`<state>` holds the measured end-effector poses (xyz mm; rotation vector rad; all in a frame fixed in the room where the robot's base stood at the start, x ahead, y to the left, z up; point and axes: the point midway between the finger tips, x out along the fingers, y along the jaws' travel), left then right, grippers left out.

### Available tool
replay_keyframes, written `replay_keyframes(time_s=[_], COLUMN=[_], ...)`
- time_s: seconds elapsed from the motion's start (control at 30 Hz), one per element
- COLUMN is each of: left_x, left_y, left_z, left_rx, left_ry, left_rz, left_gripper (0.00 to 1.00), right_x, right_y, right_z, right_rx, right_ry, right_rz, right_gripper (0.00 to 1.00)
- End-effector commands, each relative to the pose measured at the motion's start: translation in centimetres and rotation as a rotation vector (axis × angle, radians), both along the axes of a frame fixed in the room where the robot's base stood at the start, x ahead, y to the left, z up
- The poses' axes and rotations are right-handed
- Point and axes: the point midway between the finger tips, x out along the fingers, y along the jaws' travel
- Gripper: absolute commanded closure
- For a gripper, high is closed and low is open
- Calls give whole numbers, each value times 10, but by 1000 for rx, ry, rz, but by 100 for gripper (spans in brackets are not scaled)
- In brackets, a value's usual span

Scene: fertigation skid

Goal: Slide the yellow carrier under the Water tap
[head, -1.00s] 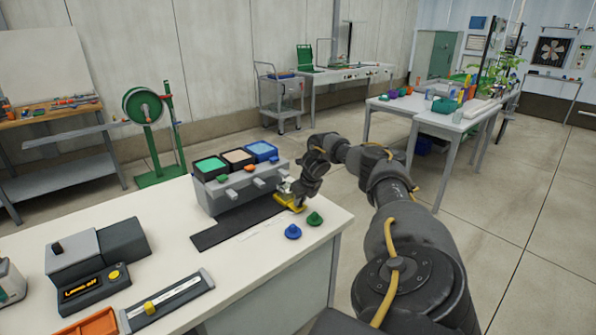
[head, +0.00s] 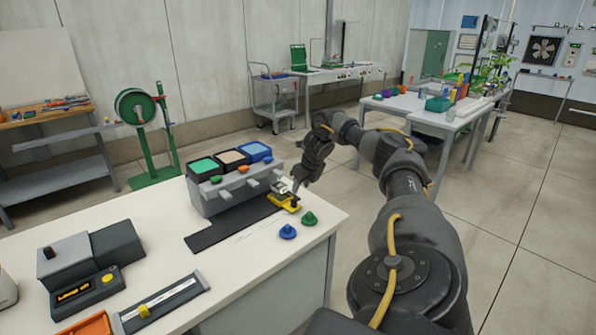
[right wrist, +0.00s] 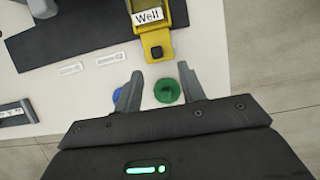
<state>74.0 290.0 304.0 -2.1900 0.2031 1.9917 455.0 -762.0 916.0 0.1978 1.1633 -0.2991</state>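The yellow carrier (head: 285,201) sits at the right end of the dark track (head: 225,235), in front of the grey tap unit (head: 222,199). In the right wrist view the carrier (right wrist: 158,46) shows its yellow end with a dark square and a white label reading "Well". My right gripper (right wrist: 160,86) is open and empty, its fingers spread just short of the carrier. In the head view it hangs just beyond the carrier. Several grey spouts stick out of the unit's front; I cannot read which is Water. My left gripper is not in view.
A blue knob (head: 288,231) and a green knob (head: 309,219) stand on the white table (head: 250,262) near the carrier. Green, beige and blue tanks top the unit. A grey device (head: 85,255) and a slider gauge (head: 160,302) stand at the left front.

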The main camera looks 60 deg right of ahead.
Motion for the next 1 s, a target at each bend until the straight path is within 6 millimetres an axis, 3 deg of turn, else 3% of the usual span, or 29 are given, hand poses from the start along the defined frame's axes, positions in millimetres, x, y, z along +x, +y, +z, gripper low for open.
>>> replay_keyframes(time_s=[0.1, 0.27, 1.0], left_x=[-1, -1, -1], left_y=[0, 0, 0], left_z=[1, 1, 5], left_rx=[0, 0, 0], left_ry=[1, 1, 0], left_rz=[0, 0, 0], left_gripper=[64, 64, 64], right_x=[-6, -10, -11], right_y=[2, 3, 3], right_z=[16, 26, 31], right_rx=[0, 0, 0], right_ry=[-1, -1, 0], right_rz=[1, 0, 0], right_gripper=[60, 60, 60])
